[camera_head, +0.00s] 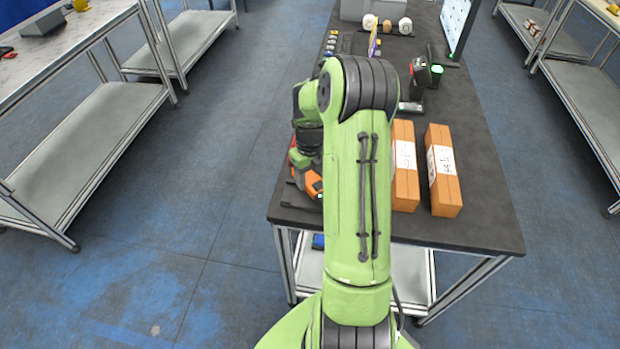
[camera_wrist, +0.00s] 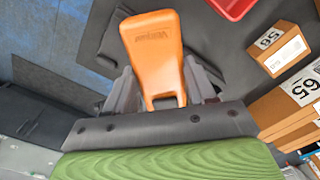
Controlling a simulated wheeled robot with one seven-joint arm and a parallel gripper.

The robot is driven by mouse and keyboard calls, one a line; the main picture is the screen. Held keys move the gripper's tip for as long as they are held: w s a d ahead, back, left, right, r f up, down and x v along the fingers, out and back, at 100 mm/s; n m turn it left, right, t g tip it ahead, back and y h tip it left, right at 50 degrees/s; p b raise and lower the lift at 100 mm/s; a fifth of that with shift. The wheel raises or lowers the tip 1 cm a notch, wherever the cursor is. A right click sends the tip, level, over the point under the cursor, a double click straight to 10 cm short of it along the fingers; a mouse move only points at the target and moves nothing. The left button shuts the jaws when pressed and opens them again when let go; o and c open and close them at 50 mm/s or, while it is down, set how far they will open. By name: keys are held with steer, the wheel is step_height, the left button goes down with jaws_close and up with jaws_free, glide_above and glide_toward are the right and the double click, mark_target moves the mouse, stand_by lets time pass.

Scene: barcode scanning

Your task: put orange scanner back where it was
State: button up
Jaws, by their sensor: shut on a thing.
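The orange scanner (camera_wrist: 152,45) stands out between the grey fingers of my gripper (camera_wrist: 160,88) in the wrist view. The fingers are shut on it, one on each side. In the head view only a part of the orange scanner (camera_head: 309,180) shows, low at the left edge of the dark table (camera_head: 465,222), beside my green arm. My arm hides most of the gripper and the spot under it there. I cannot tell whether the scanner touches the table or a holder.
Two brown boxes with white labels, a left one (camera_head: 405,180) and a right one (camera_head: 443,180), stand right of my arm. A black device with a green light (camera_head: 420,78) stands farther back. A red tray (camera_wrist: 234,7) shows in the wrist view. The table's front right corner is clear.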

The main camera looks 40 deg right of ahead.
mark_target(310, 177)
steer(key=shift+w+d+f, duration=0.1)
steer(key=shift+f, duration=0.2)
steer(key=shift+f+b, duration=0.55)
steer(key=o, duration=1.5)
steer(key=shift+c, duration=0.2)
steer(key=a+r+n+p, duration=0.1)
steer(key=a+r+n, duration=0.15)
steer(key=r, duration=0.65)
steer(key=a+r+n+p, duration=0.2)
steer(key=r+n, duration=0.1)
steer(key=r, duration=0.6)
steer(key=s+a+r+n+t+h, duration=0.2)
steer(key=s+a+r+n, duration=0.35)
steer(key=a+n, duration=0.45)
steer(key=s+a+n+t+y, duration=0.1)
steer(key=s+a+n, duration=0.3)
steer(key=n, duration=0.7)
steer(key=s+a+r+n+t+y, duration=0.1)
steer(key=s+a+n+t, duration=0.1)
steer(key=s+a+n, duration=0.3)
steer(key=s+n, duration=0.3)
steer(key=n, duration=0.3)
steer(key=shift+s+r+t, duration=0.15)
steer(key=shift+s+t, duration=0.15)
